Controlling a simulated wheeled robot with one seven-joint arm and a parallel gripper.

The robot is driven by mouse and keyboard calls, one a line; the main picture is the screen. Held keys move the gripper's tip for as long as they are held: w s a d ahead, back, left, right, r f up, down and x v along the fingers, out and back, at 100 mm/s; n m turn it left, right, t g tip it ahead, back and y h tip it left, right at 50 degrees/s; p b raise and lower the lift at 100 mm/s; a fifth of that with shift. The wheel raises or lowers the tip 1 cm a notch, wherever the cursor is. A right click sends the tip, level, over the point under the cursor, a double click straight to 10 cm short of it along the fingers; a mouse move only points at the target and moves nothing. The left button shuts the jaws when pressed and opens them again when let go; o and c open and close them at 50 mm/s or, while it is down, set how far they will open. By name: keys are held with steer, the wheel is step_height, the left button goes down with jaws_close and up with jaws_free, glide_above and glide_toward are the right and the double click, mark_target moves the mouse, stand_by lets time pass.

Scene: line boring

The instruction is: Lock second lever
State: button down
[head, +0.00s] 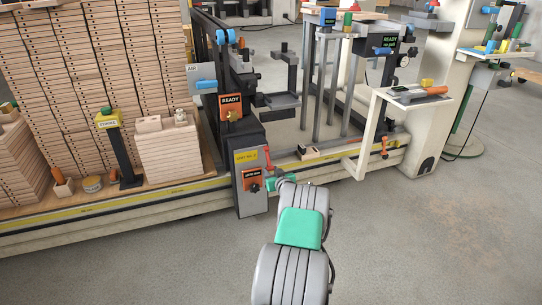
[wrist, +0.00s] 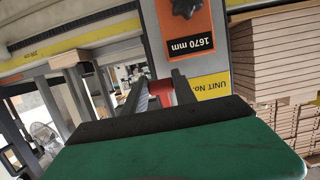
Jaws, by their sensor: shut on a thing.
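A grey control column (head: 250,190) carries a yellow unit label (head: 246,156) and an orange plate with a dark knob (head: 253,183). A red lever (head: 268,157) stands at the column's right side. My gripper (head: 273,181) is at that side, below the lever's visible top. In the wrist view, the red lever (wrist: 161,89) shows between the two dark fingers of my gripper (wrist: 163,86), which are shut on it. The orange plate (wrist: 190,30) there reads 1670 mm, upside down. The fingers hide part of the lever, and I cannot tell its exact angle.
Stacked wooden boards (head: 100,60) fill the left. A long cream rail (head: 120,223) runs along the machine's front. A second orange-red lever (head: 384,146) is farther right on the beam, near a shelf (head: 412,96). The floor (head: 430,240) at front right is clear.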

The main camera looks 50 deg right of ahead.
steer(key=shift+x, duration=0.9)
steer(key=shift+f, duration=0.2)
steer(key=c, duration=1)
jaws_free()
steer(key=shift+p+v, duration=0.7)
steer(key=shift+v, duration=0.1)
steer(key=shift+p+v, duration=0.55)
steer(key=shift+v, duration=0.65)
steer(key=p+v, duration=0.1)
steer(key=v, duration=0.3)
steer(key=shift+p, duration=0.4)
